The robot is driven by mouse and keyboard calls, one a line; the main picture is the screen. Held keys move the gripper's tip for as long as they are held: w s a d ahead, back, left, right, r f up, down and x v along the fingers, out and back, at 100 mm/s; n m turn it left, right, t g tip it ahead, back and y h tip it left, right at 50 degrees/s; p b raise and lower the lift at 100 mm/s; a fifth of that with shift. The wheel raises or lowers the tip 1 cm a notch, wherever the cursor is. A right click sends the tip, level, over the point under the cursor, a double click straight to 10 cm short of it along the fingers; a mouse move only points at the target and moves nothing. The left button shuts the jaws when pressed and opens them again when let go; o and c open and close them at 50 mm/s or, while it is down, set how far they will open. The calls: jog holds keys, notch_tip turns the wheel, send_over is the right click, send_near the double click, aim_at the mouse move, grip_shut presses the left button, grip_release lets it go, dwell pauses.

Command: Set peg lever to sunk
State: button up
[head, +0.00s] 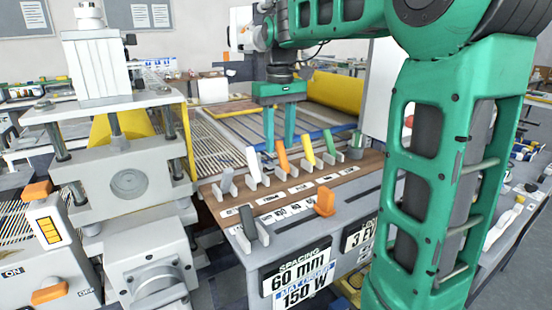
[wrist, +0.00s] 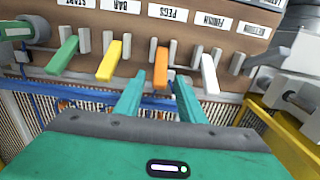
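The orange lever (head: 282,156) stands in a row of coloured levers on the brown panel. In the wrist view the orange lever (wrist: 162,62) lines up with an upside-down label reading PEGS (wrist: 168,13). My gripper (head: 280,148) is above the row, pointing down, with its teal fingers apart. In the wrist view the open gripper (wrist: 160,80) has one finger on each side of the orange lever's near end, with gaps to it. Nothing is held. I cannot tell how deep the lever lies between the fingers. The lever is raised from the panel.
Neighbouring levers are close: white (head: 253,159) and grey (head: 227,180) on the left, yellow (head: 308,150) and green (head: 332,146) on the right. A separate orange lever (head: 325,201) and grey lever (head: 247,223) stand nearer. A metal press (head: 130,180) stands left.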

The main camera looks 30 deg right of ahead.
aim_at(279, 170)
jog(key=shift+s+f, duration=0.1)
jog(key=shift+f, duration=2.7)
grip_shut()
